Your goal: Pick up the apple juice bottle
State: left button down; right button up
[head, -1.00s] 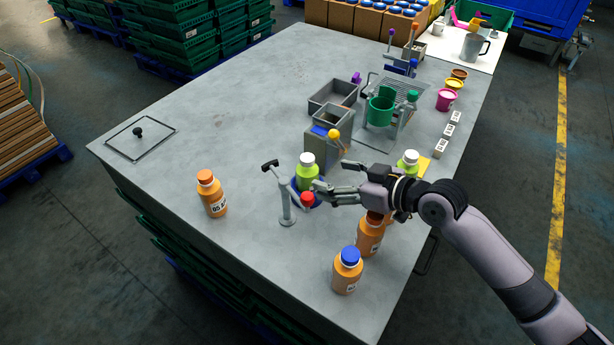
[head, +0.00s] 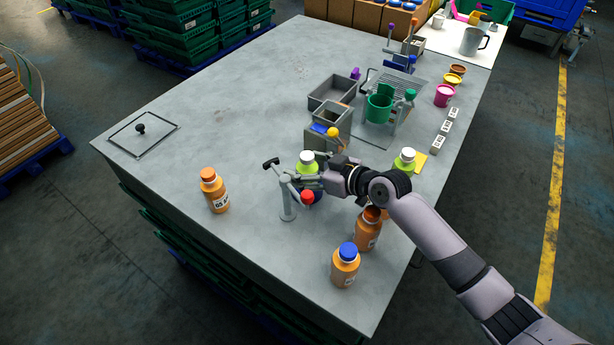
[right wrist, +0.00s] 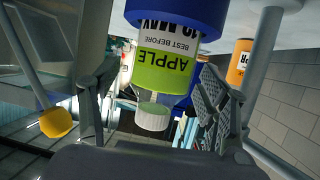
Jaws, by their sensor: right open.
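The apple juice bottle (head: 307,165) is bright green with a white cap. It stands beside the grey post device with a red knob, near the middle of the table. In the right wrist view the bottle (right wrist: 165,75) shows upside down, with an APPLE label and its base in a blue holder (right wrist: 175,12). My right gripper (head: 300,181) is at the bottle. Its fingers (right wrist: 155,95) are open on either side of it. Contact cannot be told. A second green bottle with a white cap (head: 404,162) stands to the right. My left gripper is not in view.
The grey post device (head: 287,205) stands close left of my right gripper. Orange bottles stand nearby: an orange-capped one (head: 215,192) at left, a blue-capped one (head: 345,267) and another (head: 368,232) in front. A grey box machine (head: 325,135) is behind.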

jog(key=c, duration=1.3)
jog(key=shift+c, duration=0.7)
jog(key=shift+r, duration=0.15)
